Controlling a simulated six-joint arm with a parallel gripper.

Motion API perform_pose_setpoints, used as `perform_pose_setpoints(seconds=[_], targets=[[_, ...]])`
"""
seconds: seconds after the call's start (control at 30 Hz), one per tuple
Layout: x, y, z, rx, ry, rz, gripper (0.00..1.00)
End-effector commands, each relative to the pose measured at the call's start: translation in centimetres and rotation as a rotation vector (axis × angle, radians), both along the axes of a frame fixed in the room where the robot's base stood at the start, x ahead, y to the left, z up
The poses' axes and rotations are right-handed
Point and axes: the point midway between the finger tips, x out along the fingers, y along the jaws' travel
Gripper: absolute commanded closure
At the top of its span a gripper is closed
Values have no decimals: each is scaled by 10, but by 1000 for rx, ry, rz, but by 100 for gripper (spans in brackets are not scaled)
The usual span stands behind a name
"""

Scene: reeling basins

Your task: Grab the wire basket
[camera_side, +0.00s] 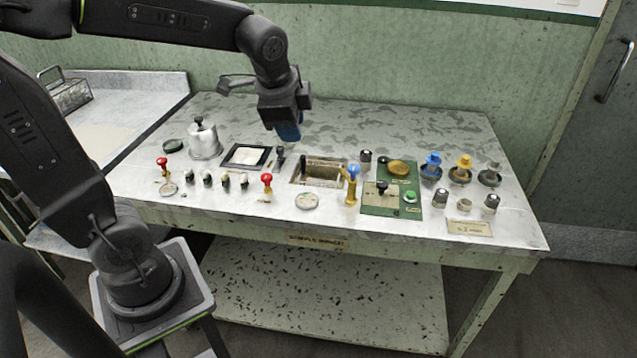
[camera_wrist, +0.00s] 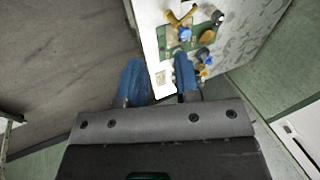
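A grey metal box-shaped basket (camera_side: 70,96) with a raised handle stands at the far left of the side view, at the back of a pale basin counter. Whether its walls are wire mesh is too small to tell. My gripper (camera_side: 288,131) with blue fingertips hangs above the back middle of the worktable, well to the right of the basket and apart from it. In the wrist view my gripper (camera_wrist: 160,80) has its two blue fingers apart with nothing between them. The basket does not show in the wrist view.
The pale basin counter (camera_side: 150,84) adjoins the worktable (camera_side: 400,125). On the table are a metal lidded pot (camera_side: 204,140), red knobs, a sunken basin (camera_side: 318,171), a yellow tap (camera_side: 351,190) and a green panel (camera_side: 375,205). The table's back strip is clear.

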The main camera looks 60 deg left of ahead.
Motion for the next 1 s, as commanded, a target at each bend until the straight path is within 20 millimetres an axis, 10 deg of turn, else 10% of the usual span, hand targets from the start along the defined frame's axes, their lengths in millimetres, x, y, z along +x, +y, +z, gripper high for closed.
perform_pose_setpoints(seconds=[0.4, 1.0], targets=[[116, 119, -95, 333, 421, -740, 69], [138, 172, -185, 382, 537, -955, 69]])
